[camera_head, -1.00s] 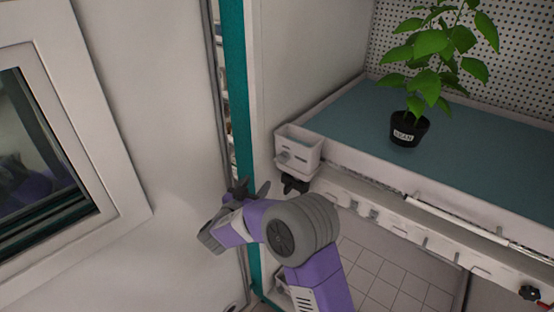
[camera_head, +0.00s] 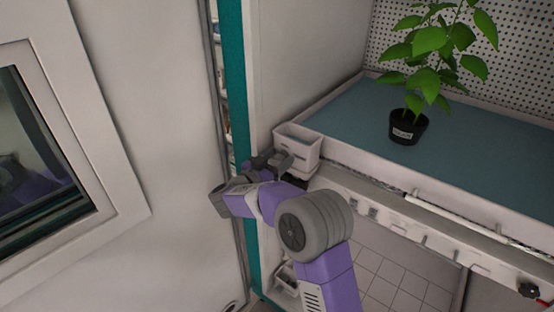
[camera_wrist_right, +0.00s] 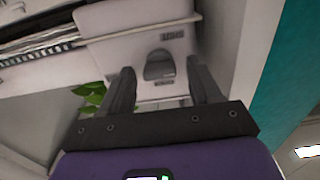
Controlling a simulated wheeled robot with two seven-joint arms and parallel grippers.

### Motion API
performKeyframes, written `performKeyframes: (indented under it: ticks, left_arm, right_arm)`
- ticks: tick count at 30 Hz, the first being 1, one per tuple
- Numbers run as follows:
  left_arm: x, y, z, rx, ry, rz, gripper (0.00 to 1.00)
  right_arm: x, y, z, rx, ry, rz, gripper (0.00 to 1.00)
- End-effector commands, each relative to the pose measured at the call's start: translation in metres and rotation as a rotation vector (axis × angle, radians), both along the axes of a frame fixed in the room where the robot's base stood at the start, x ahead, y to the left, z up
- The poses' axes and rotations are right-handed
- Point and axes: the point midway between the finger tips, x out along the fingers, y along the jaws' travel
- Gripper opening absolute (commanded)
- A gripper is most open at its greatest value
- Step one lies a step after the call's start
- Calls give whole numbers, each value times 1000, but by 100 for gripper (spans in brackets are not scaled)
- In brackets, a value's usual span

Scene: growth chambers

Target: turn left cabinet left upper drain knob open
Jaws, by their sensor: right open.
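A grey drain knob (camera_wrist_right: 159,66) with a rounded face sits on a white panel in the right wrist view, with small labels above and below it. My right gripper (camera_wrist_right: 162,70) is open, with one finger on each side of the knob; I cannot tell whether either finger touches it. In the head view my right gripper (camera_head: 273,160) is at the front of the small white box (camera_head: 298,149) on the left end of the cabinet shelf, and the hand and arm hide the knob. My left gripper is not in view.
A potted plant (camera_head: 408,127) stands on the blue-green shelf (camera_head: 350,117). A rail with hooks (camera_head: 430,232) runs below the shelf edge. A black knob (camera_head: 529,290) is at the lower right. A white door with a window (camera_head: 150,130) stands to the left.

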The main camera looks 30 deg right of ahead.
Motion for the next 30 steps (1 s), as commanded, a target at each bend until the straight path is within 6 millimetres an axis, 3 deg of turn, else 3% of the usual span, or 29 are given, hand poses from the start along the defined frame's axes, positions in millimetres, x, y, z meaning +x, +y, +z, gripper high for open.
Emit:
performKeyframes:
  ticks: [3, 14, 23, 30]
  left_arm:
    - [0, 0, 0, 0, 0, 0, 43]
    - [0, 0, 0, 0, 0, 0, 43]
    - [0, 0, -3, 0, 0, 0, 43]
    - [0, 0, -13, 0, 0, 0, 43]
  right_arm:
    - [0, 0, 0, 0, 0, 0, 63]
    - [0, 1, 0, 0, 0, 1, 8]
    - [0, 0, -1, 15, -33, 0, 7]
    - [-1, 0, -2, 67, -156, 0, 7]
